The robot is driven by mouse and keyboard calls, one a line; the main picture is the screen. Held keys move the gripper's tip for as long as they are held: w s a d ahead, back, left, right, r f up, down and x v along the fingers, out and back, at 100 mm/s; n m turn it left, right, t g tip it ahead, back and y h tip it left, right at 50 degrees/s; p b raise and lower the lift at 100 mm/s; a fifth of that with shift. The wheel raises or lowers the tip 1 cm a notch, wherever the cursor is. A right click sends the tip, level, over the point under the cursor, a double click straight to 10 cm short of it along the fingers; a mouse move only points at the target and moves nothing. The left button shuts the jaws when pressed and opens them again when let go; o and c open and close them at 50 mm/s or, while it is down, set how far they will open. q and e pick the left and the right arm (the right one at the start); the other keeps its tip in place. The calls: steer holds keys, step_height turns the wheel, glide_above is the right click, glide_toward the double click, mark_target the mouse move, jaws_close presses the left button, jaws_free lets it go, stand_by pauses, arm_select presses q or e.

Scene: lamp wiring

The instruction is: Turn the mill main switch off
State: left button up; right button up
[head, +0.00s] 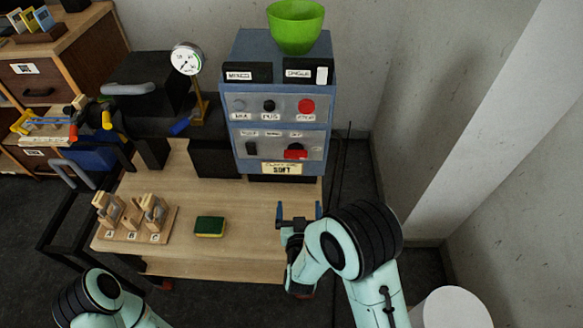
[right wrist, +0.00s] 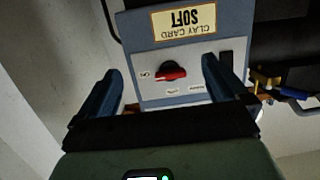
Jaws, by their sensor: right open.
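The mill is a blue cabinet (head: 281,90) with grey control panels, standing at the back of the wooden bench. A red rotary switch on a dark base (head: 295,151) sits at the lower right of its front, above the "CLAY CARD SOFT" card (head: 282,168). In the right wrist view the panel appears upside down, and the red switch (right wrist: 171,70) shows between my fingers, with small labels around it. My right gripper (head: 299,210) is open and empty, in front of and below the switch, apart from it. Of my left arm only links show at the lower left.
A green bowl (head: 296,25) tops the mill. A round red button (head: 306,106) is above the switch. A dial gauge (head: 187,58) stands left. A sponge (head: 210,226) and a wooden rack (head: 137,220) are on the bench. A white cylinder (head: 452,308) stands at lower right.

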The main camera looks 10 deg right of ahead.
mark_target(296, 157)
step_height(296, 157, up, 6)
steer(key=a+t+h, duration=0.1)
steer(key=t, duration=0.1)
steer(key=shift+m, duration=0.3)
steer(key=x, duration=1.3)
steer(key=shift+w+a+p, duration=0.15)
steer(key=shift+w+p, duration=0.15)
steer(key=shift+p, duration=0.1)
steer(key=c, duration=1.1)
